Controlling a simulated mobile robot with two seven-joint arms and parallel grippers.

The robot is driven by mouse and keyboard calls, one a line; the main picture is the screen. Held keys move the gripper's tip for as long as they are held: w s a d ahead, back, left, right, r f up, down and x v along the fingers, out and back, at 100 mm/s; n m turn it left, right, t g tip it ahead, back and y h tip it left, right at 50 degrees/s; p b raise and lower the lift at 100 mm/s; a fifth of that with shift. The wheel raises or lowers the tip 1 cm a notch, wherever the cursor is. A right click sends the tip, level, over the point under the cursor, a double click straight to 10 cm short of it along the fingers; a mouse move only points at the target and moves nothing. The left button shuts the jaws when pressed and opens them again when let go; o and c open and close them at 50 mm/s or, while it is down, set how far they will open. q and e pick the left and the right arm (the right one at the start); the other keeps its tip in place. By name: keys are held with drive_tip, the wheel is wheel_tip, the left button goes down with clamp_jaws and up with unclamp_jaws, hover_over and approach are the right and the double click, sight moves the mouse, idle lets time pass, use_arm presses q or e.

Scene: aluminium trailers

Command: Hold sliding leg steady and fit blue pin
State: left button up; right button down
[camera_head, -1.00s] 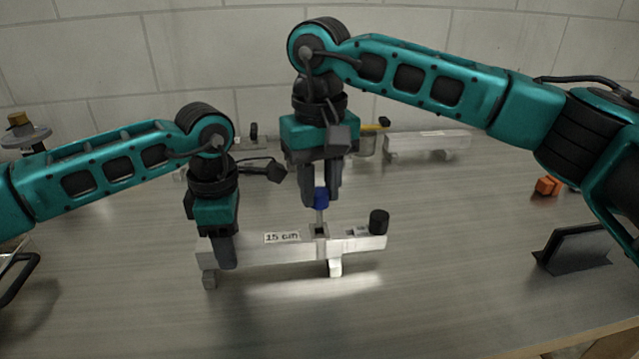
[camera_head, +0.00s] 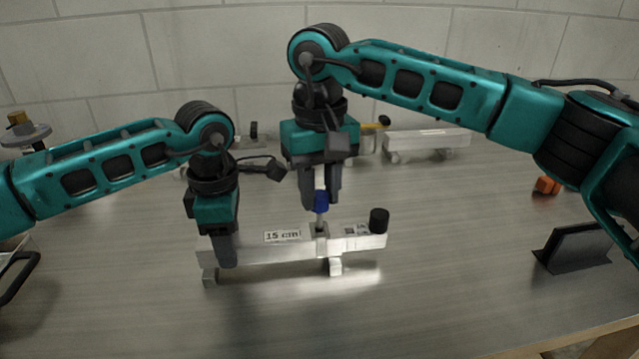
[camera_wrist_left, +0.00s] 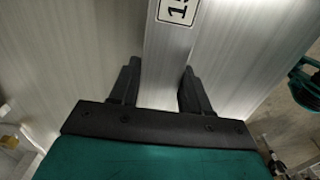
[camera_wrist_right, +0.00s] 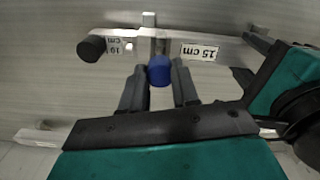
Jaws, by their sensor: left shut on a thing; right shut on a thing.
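An aluminium beam (camera_head: 270,252) with a "15 cm" label stands on the table on short legs. My left gripper (camera_head: 226,262) is shut across its left part; the left wrist view shows the beam (camera_wrist_left: 165,60) between the fingers. The sliding leg (camera_head: 335,266) sits under the beam right of the label, with a collar (camera_head: 319,230) on top. My right gripper (camera_head: 321,200) is shut on the blue pin (camera_head: 321,204), held upright above the collar. The pin's metal shank reaches down to the collar; how far it enters is unclear. The pin also shows in the right wrist view (camera_wrist_right: 159,70).
A black knob (camera_head: 379,220) stands on the beam's right end. A second aluminium beam (camera_head: 430,142) lies at the back. An orange block (camera_head: 546,185) and a dark angled stand (camera_head: 575,248) are at the right. The table front is clear.

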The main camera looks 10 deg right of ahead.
sight(320, 195)
drive_tip(key=shift+f, duration=1.1)
drive_tip(key=shift+r, duration=1.15)
drive_tip(key=shift+f, duration=1.1)
idle(0.6)
drive_tip(key=c, duration=0.8)
unclamp_jaws()
drive_tip(key=shift+f, duration=0.15)
wheel_tip(320, 195, up, 12)
drive_tip(key=shift+r, duration=0.2)
